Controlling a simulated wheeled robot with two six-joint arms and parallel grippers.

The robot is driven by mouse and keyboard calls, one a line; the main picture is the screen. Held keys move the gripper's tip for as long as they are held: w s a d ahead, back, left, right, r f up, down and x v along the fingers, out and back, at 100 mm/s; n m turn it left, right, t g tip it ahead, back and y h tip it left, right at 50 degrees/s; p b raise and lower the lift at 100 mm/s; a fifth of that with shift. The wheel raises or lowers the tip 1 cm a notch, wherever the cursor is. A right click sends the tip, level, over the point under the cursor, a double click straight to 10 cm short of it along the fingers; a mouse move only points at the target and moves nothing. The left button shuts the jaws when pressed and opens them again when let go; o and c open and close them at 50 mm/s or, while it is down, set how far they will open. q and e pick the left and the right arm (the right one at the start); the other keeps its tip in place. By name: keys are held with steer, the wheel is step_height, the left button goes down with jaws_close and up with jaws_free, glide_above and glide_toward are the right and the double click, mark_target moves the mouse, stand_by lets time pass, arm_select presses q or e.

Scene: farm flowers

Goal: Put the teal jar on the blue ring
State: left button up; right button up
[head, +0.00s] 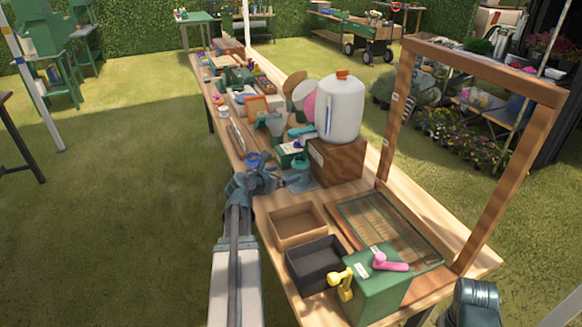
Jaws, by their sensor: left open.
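My left gripper (300,182) reaches in from the left over the table, and its open fingers point right, low over a grey-blue patch. A small teal object (300,161), which looks like the teal jar, stands just beyond the fingers, beside a green-and-white box. A small round blue thing (252,159) lies to the left, behind my left wrist; it may be the blue ring, but it is too small to be sure. No contact between the fingers and the teal object can be made out. My right gripper is not in view.
A white jug (340,108) on a wooden block (337,162) stands right of the gripper. A wooden frame (400,110) rises at right. Clutter fills the far table.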

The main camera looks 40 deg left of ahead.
arm_select(q)
steer(key=v, duration=0.3)
steer(key=shift+p, duration=0.3)
steer(key=shift+f, duration=0.15)
